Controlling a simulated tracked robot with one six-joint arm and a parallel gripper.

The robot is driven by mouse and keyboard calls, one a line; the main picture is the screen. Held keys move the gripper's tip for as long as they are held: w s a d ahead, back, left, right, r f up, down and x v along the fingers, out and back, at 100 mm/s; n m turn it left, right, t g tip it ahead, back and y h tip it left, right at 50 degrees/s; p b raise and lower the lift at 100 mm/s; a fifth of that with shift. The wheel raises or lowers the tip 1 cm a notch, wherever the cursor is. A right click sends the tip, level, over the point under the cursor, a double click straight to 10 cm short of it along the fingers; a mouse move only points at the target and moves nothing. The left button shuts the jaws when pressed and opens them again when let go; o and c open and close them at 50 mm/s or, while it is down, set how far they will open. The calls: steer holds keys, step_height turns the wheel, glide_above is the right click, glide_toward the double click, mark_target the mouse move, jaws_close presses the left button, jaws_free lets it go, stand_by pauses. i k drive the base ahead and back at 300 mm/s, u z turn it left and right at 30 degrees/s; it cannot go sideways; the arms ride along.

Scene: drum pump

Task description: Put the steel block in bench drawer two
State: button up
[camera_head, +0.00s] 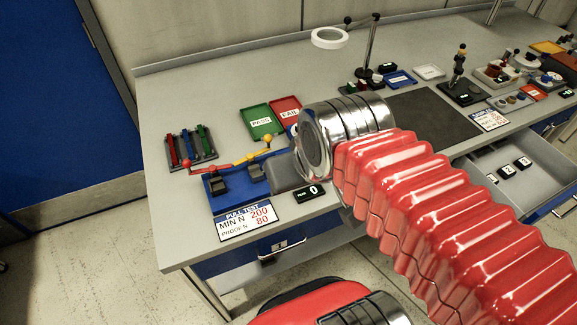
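I cannot pick out the steel block for certain in this view. An open drawer (488,163) sticks out from the bench at the right, with several small black numbered tags lying in it; the digits are too small to read surely. Its right part runs out toward the picture edge. My red ribbed arm crosses the picture from the lower right and ends in a shiny chrome wrist over the bench. My gripper fingers do not show; the wrist may hide them.
The bench (240,85) carries a pull-test rig (236,184), a green PASS tray (262,122), a red FAIL tray (285,111), a ring lamp (330,38) and a dark mat (430,115). A closed blue drawer (240,258) sits below its left front. Floor at left is clear.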

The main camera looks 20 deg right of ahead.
mark_target(524, 195)
steer(key=u, duration=2.05)
steer(key=k, duration=1.85)
steer(key=z, duration=0.35)
